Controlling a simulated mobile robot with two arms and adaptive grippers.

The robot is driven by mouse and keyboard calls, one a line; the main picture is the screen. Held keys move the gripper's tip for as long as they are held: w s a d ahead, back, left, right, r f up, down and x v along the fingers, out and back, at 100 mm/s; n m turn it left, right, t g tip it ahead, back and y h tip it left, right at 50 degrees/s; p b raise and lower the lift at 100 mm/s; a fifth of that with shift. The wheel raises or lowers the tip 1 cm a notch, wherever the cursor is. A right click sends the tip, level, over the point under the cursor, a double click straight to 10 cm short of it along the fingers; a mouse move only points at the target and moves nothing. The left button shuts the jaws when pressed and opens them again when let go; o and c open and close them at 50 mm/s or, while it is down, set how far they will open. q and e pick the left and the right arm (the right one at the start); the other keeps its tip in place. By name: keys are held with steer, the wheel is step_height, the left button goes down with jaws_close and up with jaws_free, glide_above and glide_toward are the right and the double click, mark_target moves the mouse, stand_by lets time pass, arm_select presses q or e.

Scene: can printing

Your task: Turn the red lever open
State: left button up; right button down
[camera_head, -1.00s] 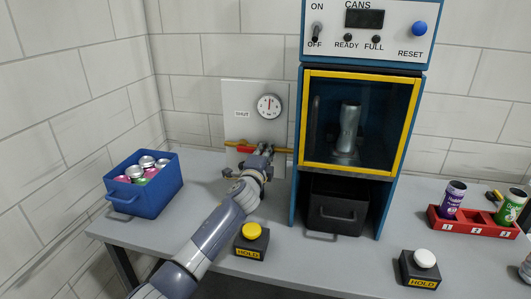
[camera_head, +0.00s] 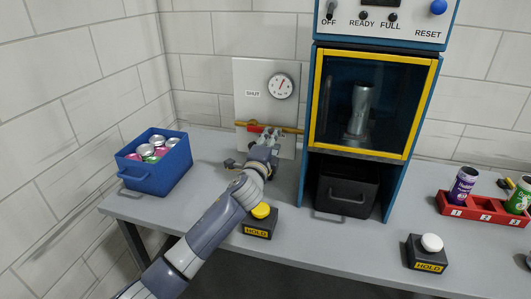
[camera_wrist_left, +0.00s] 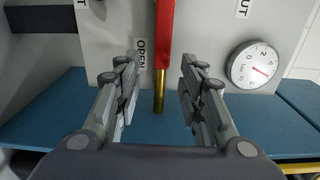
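An OPEN label (camera_wrist_left: 141,53) shows beside the lever. The SHUT label (camera_head: 252,94) is above it in the head view. My right gripper is out of view.
A gauge (camera_head: 280,86) is on the panel above the pipe. The blue cabinet (camera_head: 309,150) stands close to the right. A blue crate of cans (camera_head: 158,178) is at the left. A HOLD button (camera_head: 261,211) sits in front, near my left arm.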

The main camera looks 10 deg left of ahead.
arm_select(q)
steer(key=s, duration=0.6)
steer(key=shift+s, duration=0.25)
steer(key=shift+a+f, duration=0.1)
